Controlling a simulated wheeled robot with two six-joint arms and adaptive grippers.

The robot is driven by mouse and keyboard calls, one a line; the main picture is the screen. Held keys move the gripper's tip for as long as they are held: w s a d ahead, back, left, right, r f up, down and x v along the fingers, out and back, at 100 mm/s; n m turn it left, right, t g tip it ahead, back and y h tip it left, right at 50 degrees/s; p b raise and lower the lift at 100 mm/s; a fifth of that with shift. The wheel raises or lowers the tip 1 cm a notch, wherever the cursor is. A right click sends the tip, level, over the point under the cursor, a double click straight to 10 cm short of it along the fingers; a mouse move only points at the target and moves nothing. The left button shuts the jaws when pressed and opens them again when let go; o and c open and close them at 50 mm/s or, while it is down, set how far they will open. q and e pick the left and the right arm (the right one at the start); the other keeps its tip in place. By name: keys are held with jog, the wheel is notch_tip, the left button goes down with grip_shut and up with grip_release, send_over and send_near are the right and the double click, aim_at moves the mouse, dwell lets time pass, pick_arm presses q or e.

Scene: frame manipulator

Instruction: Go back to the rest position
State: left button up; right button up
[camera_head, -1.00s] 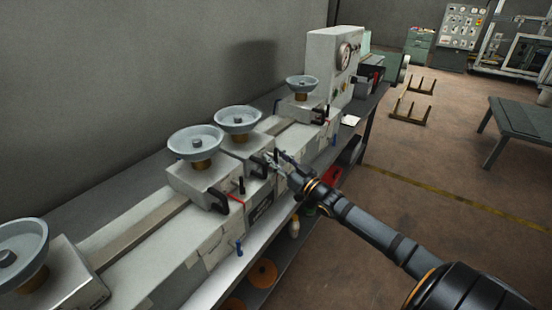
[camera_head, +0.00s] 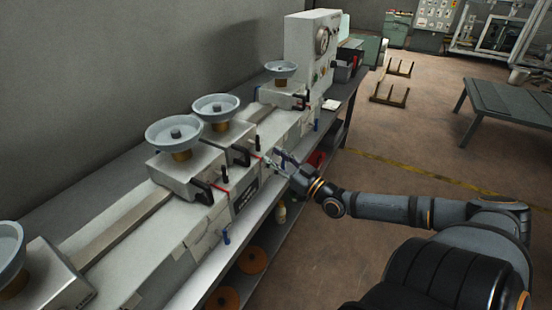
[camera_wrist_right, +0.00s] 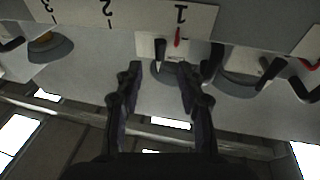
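My right gripper (camera_head: 279,161) is at the front face of the long grey bench machine (camera_head: 218,228), near its middle. My right arm reaches in from the lower right. In the right wrist view the two dark fingers (camera_wrist_right: 160,82) stand apart with nothing gripped between them. Beyond them is the machine's pale face with a numbered label strip (camera_wrist_right: 145,14) and a small red lever (camera_wrist_right: 177,37). Whether the fingertips touch the machine cannot be told. My left gripper is not in view.
Round grey dishes (camera_head: 215,106) stand on blocks along the machine. A box with a dial (camera_head: 312,48) is at its far end. A low shelf (camera_head: 262,236) runs below. A dark table (camera_head: 508,100) stands at the right. The brown floor (camera_head: 400,165) between is clear.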

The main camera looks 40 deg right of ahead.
jog(key=shift+d+f, duration=0.1)
dwell(0.5)
